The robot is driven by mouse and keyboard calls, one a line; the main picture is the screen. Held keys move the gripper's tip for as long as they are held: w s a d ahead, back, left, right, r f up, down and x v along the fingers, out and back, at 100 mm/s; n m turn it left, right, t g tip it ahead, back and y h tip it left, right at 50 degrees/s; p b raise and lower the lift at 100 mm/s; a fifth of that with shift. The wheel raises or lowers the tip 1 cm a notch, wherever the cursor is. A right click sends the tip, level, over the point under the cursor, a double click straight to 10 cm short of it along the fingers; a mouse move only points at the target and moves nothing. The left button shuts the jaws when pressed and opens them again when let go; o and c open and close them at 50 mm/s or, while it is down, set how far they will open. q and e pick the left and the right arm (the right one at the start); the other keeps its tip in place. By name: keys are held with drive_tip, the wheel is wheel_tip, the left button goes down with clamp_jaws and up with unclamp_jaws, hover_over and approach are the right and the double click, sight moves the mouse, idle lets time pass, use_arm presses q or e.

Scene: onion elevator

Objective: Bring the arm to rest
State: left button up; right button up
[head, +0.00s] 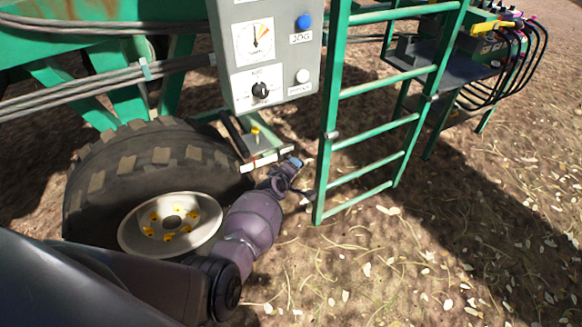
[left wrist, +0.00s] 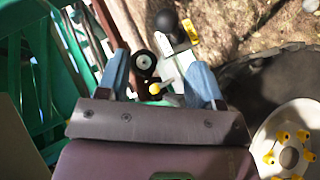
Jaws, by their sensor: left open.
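My left gripper (head: 294,173) is at the end of my purple arm in the head view, beside the tyre and near the foot of the green ladder. In the left wrist view my left gripper (left wrist: 160,78) is open, its two blue fingers apart. A small yellow knob (left wrist: 155,88) and a pale metal bar show between the fingers there. I cannot tell whether the fingers touch anything. In the head view a yellow-topped lever (head: 255,132) stands on a bracket just up and left of the gripper. My right gripper is not in view.
A large tyre (head: 95,180) with a pale hub stands at left. A grey control box (head: 270,75) with a dial and buttons hangs above. The green ladder (head: 370,145) rises right of my gripper. A black ball knob (left wrist: 166,20) shows in the wrist view. Open straw-strewn ground lies at lower right.

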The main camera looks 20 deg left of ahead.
use_arm(q)
drive_tip(key=shift+s, duration=0.25)
idle(0.5)
